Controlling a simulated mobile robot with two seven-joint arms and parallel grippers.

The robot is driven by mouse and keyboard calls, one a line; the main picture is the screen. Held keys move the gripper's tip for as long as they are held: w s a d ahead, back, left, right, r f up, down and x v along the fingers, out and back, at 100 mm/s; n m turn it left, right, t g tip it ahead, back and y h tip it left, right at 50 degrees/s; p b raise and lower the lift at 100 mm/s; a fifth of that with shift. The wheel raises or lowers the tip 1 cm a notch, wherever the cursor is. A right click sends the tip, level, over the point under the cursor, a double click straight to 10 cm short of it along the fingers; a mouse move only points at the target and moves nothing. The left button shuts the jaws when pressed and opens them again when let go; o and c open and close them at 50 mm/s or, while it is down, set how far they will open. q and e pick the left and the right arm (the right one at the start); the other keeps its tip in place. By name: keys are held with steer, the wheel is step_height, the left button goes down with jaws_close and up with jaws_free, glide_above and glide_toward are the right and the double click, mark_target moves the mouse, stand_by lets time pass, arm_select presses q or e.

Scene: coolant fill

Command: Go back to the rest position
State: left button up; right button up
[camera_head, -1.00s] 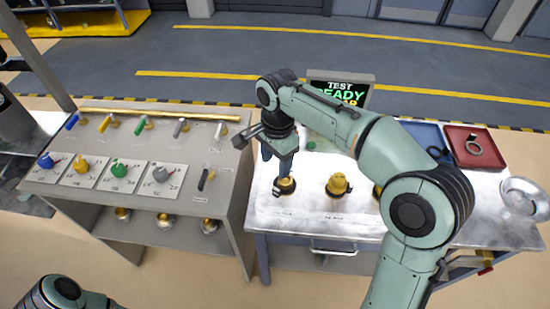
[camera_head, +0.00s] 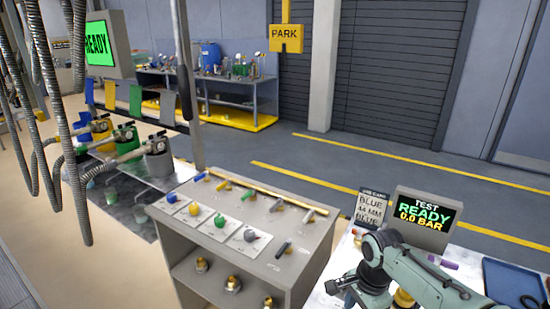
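My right arm reaches in at the lower right, over the white-topped bench (camera_head: 330,293). Its gripper (camera_head: 345,287) is low over the left part of that bench, small and partly cut off by the bottom edge. I cannot make out whether its fingers are open or shut, and I see nothing clearly held in it. A brass fitting (camera_head: 403,298) shows just beneath the arm. My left arm and gripper are outside this view.
A grey cabinet (camera_head: 300,262) with coloured valve handles stands left of the bench. A test display (camera_head: 424,219) reading READY, 0.0 BAR and a job card (camera_head: 370,207) stand at the bench's back. Hoses (camera_head: 75,190) hang at left. A blue tray (camera_head: 515,283) lies right.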

steer(key=s+a+f+n+g+y, duration=0.1)
steer(key=a+f+n, duration=0.15)
steer(key=f, duration=1.05)
steer(key=s+a+f+n+y, duration=0.1)
steer(key=a+f+n, duration=0.15)
steer(key=f, duration=0.95)
steer(key=s+f+n, duration=0.2)
steer(key=s+f, duration=0.6)
steer(key=s, duration=0.2)
steer(key=s+a+f+n+y, duration=0.1)
steer(key=s+f+n, duration=0.1)
steer(key=s+f, duration=0.6)
steer(key=s, duration=0.3)
steer(key=shift+a+n, duration=0.3)
steer(key=shift+c, duration=1.3)
